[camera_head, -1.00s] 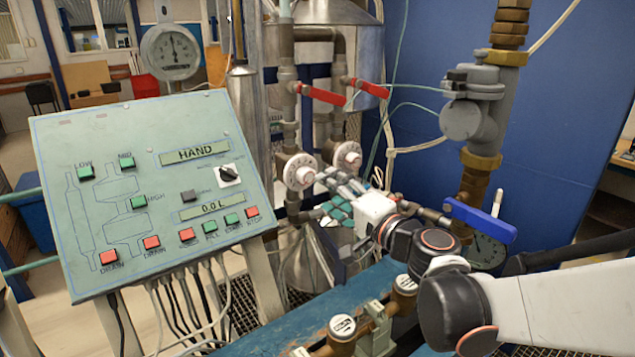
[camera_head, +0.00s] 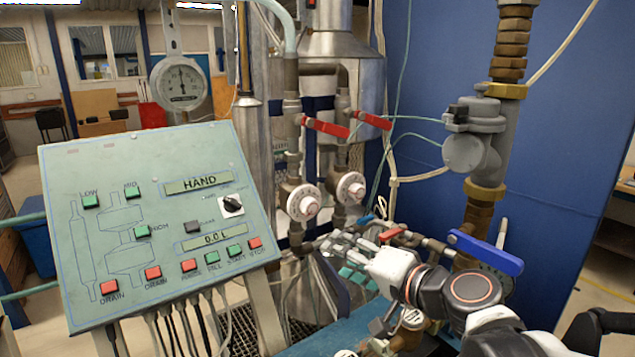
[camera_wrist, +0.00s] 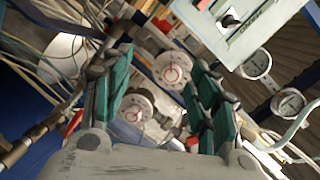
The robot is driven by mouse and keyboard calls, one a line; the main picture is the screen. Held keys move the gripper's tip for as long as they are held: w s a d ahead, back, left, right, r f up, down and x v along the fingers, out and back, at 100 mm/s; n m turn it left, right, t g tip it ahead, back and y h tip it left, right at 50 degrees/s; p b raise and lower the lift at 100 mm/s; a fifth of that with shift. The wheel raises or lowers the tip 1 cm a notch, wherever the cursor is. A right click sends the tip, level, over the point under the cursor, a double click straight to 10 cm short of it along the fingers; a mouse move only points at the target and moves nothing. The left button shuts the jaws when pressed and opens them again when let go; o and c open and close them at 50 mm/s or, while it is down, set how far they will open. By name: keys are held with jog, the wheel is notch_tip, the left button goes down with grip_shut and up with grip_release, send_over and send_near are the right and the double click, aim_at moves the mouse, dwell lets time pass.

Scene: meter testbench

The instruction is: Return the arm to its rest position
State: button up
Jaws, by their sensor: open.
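My gripper (camera_head: 352,258) is in the middle right of the head view, in front of the pipework and below the two white dial knobs. Its green-padded fingers point left. In the wrist view my gripper (camera_wrist: 160,100) has its two green-padded fingers spread apart, with nothing between them. The two white dials, a left one (camera_head: 303,203) and a right one (camera_head: 351,188), show beyond the fingers. They also show in the wrist view, the upper one (camera_wrist: 172,69) and the lower one (camera_wrist: 136,109), apart from the fingers as far as I can tell.
The green control panel (camera_head: 160,215) stands at left, reading HAND and 0.0 L. Two red-handled valves (camera_head: 325,126) sit above the dials. A blue lever (camera_head: 486,251) and a thick grey-brass pipe (camera_head: 487,150) stand close to my arm. A blue wall (camera_head: 570,120) is behind.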

jog(key=s+d+f+n+g+h, duration=0.2)
jog(key=s+d+f+h, duration=0.2)
jog(key=s+d, duration=0.2)
jog(key=s+d+f+n+g+h, duration=0.3)
jog(key=s+d, duration=0.4)
jog(key=s, duration=0.4)
jog(key=shift+d+f+h, duration=0.3)
jog(key=shift+f+h, duration=0.6)
jog(key=shift+h, duration=0.2)
